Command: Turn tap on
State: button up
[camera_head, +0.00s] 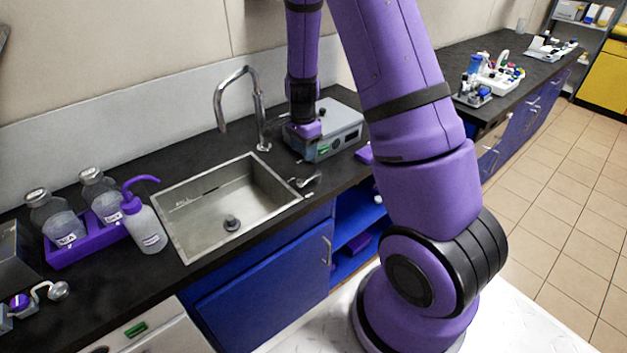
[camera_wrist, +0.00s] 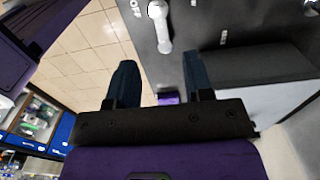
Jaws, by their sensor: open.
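The silver tap (camera_head: 260,115) has a curved spout standing behind the steel sink (camera_head: 190,249). A small silver lever (camera_head: 304,182) sits on the dark counter at the sink's right corner. In the wrist view the lever (camera_wrist: 160,28) lies beside a white OFF marking, with another small marking to its right. My gripper (camera_wrist: 161,82) is open and empty, its two dark fingers apart. The lever's rounded end shows ahead of the gap between the fingers, apart from both. In the head view the arm's end is over the grey box, and the fingers cannot be made out.
A grey box device (camera_head: 335,127) stands right of the tap, close to my gripper. Left of the sink are a purple wash bottle (camera_head: 148,228) and a purple rack (camera_head: 78,246) with glass bottles. Blue cabinets (camera_head: 262,285) are below. Tiled floor is free at right.

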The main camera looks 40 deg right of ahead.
aim_at(304, 179)
notch_tip(304, 179, down, 10)
jog(key=shift+f, duration=0.2)
dwell(0.4)
grip_shut()
